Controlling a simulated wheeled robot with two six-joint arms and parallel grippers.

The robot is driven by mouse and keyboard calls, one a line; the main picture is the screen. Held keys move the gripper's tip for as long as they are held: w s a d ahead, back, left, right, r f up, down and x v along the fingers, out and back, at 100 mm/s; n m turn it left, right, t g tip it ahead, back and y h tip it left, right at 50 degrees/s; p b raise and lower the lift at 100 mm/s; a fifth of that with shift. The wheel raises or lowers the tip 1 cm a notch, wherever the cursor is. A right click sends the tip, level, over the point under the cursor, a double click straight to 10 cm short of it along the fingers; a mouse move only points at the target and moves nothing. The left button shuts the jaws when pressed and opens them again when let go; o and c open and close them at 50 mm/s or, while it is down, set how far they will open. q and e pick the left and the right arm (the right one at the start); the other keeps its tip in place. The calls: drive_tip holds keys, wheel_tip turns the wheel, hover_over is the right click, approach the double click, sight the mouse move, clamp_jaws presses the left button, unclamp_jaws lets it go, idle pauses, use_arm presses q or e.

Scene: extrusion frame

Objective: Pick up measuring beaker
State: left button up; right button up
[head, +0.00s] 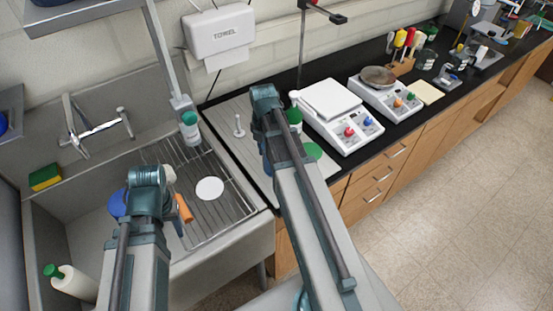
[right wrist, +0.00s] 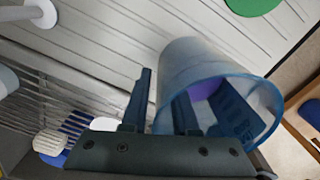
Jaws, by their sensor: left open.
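A translucent blue measuring beaker (right wrist: 205,85) is in the right wrist view, over the pale grooved drainboard, its open rim facing lower right. A purple patch shows through its wall. My right gripper (right wrist: 185,105) has its dark fingers spread apart. The left finger is outside the beaker with a small gap. The others show through the beaker's wall; I cannot tell whether they are inside or behind it. In the head view my right wrist hides the beaker. My left gripper (head: 147,190) is over the sink, its fingers mostly hidden under the wrist.
A wire rack (head: 225,205) with a white disc (head: 209,189) spans the sink. A white peg (head: 239,128) and green disc (head: 313,151) are on the drainboard. Two white balances (head: 335,105) stand on the black counter. A green-capped bottle (head: 72,283) and sponge (head: 45,177) are left.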

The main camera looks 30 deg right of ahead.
clamp_jaws()
idle(1.2)
